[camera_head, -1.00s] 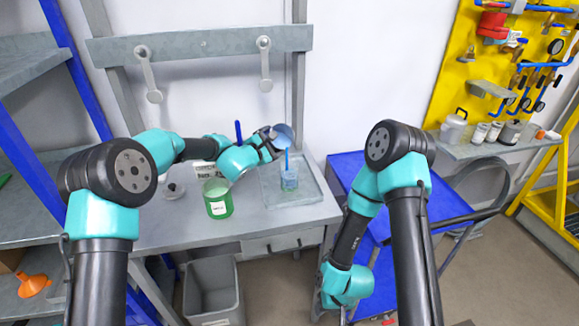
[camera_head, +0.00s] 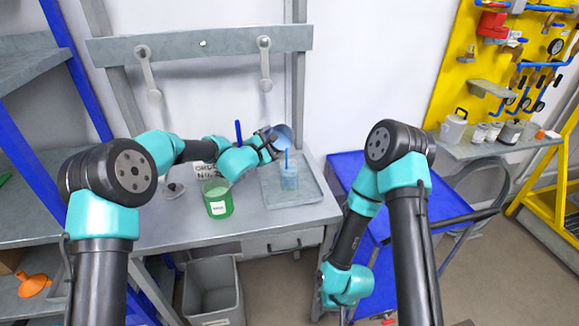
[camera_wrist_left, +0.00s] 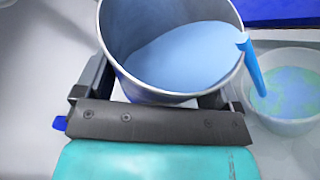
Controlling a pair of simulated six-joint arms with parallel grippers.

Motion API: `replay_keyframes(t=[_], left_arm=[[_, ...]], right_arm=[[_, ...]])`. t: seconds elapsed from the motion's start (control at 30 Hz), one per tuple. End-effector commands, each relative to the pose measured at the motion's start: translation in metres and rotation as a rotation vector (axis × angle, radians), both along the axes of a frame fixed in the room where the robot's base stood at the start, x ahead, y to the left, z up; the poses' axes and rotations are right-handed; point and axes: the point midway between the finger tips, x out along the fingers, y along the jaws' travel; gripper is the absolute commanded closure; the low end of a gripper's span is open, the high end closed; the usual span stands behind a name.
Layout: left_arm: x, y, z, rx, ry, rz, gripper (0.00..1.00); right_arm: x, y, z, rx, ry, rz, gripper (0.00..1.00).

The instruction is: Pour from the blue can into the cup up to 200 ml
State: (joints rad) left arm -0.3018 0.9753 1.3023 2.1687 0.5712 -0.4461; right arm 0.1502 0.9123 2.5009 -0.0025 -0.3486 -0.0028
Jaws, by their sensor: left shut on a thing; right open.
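The blue can (camera_head: 284,134) is a metal can with blue liquid inside, tilted to the right above the cup. My left gripper (camera_head: 268,142) is shut on it; the left wrist view shows the can (camera_wrist_left: 172,96) between the fingers. A blue stream (camera_wrist_left: 252,68) runs from its lip into the clear cup (camera_head: 289,180). The cup stands upright on a grey tray (camera_head: 316,195). From above, the cup (camera_wrist_left: 288,118) holds mixed blue and green liquid; its exact level is unreadable. My right gripper (camera_head: 344,308) is open and low beside the bench, its fingertips barely visible.
A green container (camera_head: 218,205) with a white label stands left of the tray. A blue stick (camera_head: 238,131) rises behind my left wrist. A grey bin (camera_head: 212,290) is below the bench. A blue cart (camera_head: 380,240) stands at right. The bench front is clear.

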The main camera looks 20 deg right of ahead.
Motion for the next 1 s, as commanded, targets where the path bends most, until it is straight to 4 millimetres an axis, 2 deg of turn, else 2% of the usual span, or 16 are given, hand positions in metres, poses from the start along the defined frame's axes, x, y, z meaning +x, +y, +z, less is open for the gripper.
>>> replay_keyframes(t=[0.33,0.57,1.0], left_arm=[[0.0,-0.001,0.008,-0.047,0.148,-0.001,0.5],[0.002,0.0,-0.002,-0.082,0.264,-0.002,0.5],[0.002,0.0,-0.002,-0.083,0.267,-0.001,0.5]], right_arm=[[0.0,0.0,0.0,0.0,0.0,0.0,0.57],[0.0,0.0,0.0,0.0,0.0,0.0,0.57],[0.0,0.0,0.0,0.0,0.0,0.0,0.57]])
